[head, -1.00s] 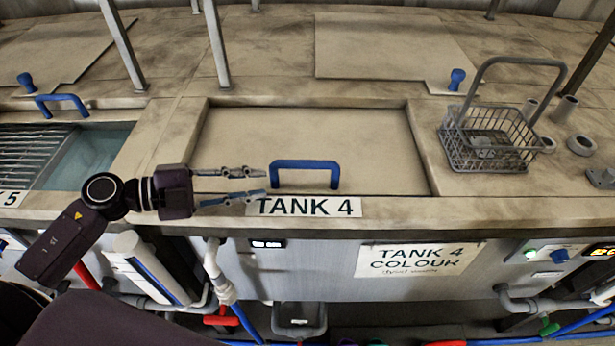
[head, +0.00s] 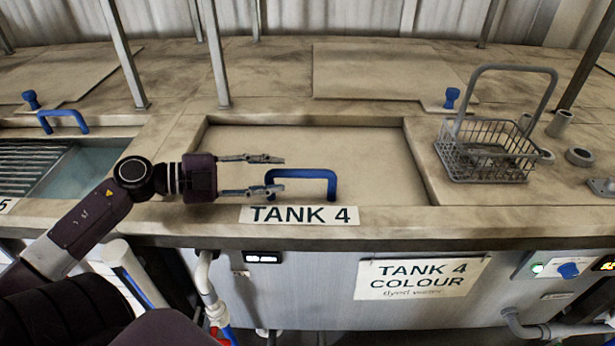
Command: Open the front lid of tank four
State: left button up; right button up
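The front lid of tank four (head: 360,140) is a beige panel lying shut in its recess, above the TANK 4 label (head: 299,215). Its blue handle (head: 302,174) stands near the lid's front edge. My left gripper (head: 282,176) comes in from the left with its fingers apart, pointing right. One finger shows above and one below the left end of the handle in the picture. I cannot tell whether the fingers touch it. My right gripper is not in view.
A grey wire basket (head: 488,152) with a tall handle stands right of the lid. Grey round fittings (head: 580,157) are beside it. At left is an open tank with water (head: 90,165) and a blue handle (head: 62,118). Metal posts (head: 215,50) rise behind.

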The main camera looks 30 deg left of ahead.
aim_at(286, 174)
pick_arm(q)
jog(key=x, duration=0.4)
jog(key=shift+w+d+p, duration=0.2)
jog(key=shift+w+p, duration=0.1)
jog(key=shift+p, duration=0.1)
jog(key=shift+w+d, duration=0.2)
jog(key=shift+w+d+f, duration=0.25)
jog(key=shift+w, duration=0.05)
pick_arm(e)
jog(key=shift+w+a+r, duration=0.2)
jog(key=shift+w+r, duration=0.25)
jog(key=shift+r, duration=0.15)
pick_arm(q)
jog(key=shift+c, duration=0.5)
grip_shut()
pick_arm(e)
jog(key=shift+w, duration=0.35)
